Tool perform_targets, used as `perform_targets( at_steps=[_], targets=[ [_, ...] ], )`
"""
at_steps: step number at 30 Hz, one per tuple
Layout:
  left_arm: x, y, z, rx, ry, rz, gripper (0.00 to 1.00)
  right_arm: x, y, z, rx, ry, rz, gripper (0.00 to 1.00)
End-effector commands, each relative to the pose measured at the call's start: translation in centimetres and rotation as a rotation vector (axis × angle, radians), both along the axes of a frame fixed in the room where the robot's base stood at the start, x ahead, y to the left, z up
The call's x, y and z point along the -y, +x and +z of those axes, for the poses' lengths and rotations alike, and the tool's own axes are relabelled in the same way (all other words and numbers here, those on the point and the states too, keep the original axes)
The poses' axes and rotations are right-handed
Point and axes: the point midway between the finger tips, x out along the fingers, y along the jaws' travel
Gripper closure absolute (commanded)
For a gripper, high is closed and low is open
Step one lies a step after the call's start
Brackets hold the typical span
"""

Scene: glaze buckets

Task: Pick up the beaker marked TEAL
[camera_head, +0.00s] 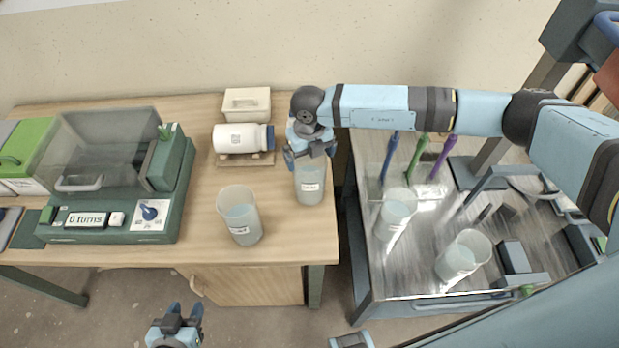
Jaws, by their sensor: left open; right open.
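Several clear beakers with pale blue-grey contents and small white labels are in view; I cannot read the label words, so I cannot tell which is marked TEAL. One beaker (310,190) stands on the wooden table near its right edge. My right gripper (311,158) points down, open, right over its top and hides its rim; contact cannot be told. Another beaker (240,217) stands upright closer to the table's front. Two more, a rear beaker (397,208) and a front beaker (463,256), stand on the metal cart. My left gripper (185,312) is open and empty, in front of the table.
A green machine (115,205) with a clear cover and a "0 turns" display fills the table's left. A white jar (240,139) lies on its side at the back, before a pale box (246,104). Blue, green and purple tools (420,150) stand at the cart's rear.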

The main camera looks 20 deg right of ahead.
Motion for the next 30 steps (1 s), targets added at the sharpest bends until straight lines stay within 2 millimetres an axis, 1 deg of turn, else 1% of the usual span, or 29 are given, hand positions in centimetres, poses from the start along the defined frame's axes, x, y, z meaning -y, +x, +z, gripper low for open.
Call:
perform_targets(
  at_steps=[1,4,6,9,12,17,18,20,21,23,24,26,27,30],
  targets=[
    [0.0,0.0,0.5,0.000,0.000,0.000,0.57,0.0,-0.1,-0.6,-0.004,-0.002,0.000,0.00],
    [0.0,0.0,1.2,0.000,0.000,0.000,0.57,0.0,-0.2,-2.1,-0.004,-0.001,0.000,0.00],
    [0.0,0.0,1.2,0.000,0.000,0.000,0.57,0.0,-0.2,-3.2,-0.004,-0.001,0.000,0.00],
    [0.0,0.0,1.3,-0.001,0.000,0.000,0.57,0.0,-0.2,-4.1,-0.001,0.000,0.000,0.00],
    [0.0,-0.1,1.2,-0.003,0.001,0.000,0.57,0.0,-0.1,-4.4,0.000,0.000,0.000,0.00],
    [0.0,-0.1,0.9,-0.007,0.001,0.000,0.57,0.0,-0.1,-4.4,0.000,0.000,0.001,0.00],
    [0.0,-0.2,0.9,-0.008,0.001,0.000,0.57,0.0,-0.1,-4.4,0.000,0.000,0.001,0.09],
    [0.0,-0.2,0.9,-0.009,0.002,0.000,0.57,0.0,-0.1,-4.4,0.000,0.000,0.001,0.23],
    [0.0,-0.2,0.9,-0.009,0.002,0.000,0.57,0.0,-0.1,-4.4,0.000,0.000,0.000,0.32],
    [0.0,-0.2,0.9,-0.009,0.002,0.000,0.57,0.0,-0.1,-4.4,0.000,0.000,0.001,0.46],
    [0.0,-0.2,0.9,-0.009,0.002,0.000,0.57,0.0,-0.1,-4.4,0.000,0.000,0.000,0.55],
    [0.0,-0.2,0.9,-0.008,0.001,0.000,0.57,0.0,-0.1,-4.4,0.000,0.000,0.001,0.69],
    [0.0,-0.2,0.9,-0.008,0.001,0.000,0.57,0.0,-0.1,-4.3,0.001,0.001,0.001,0.73],
    [0.0,-0.2,1.0,-0.007,0.001,0.000,0.57,0.0,-0.1,-4.3,0.001,0.001,0.001,0.73]
  ],
)
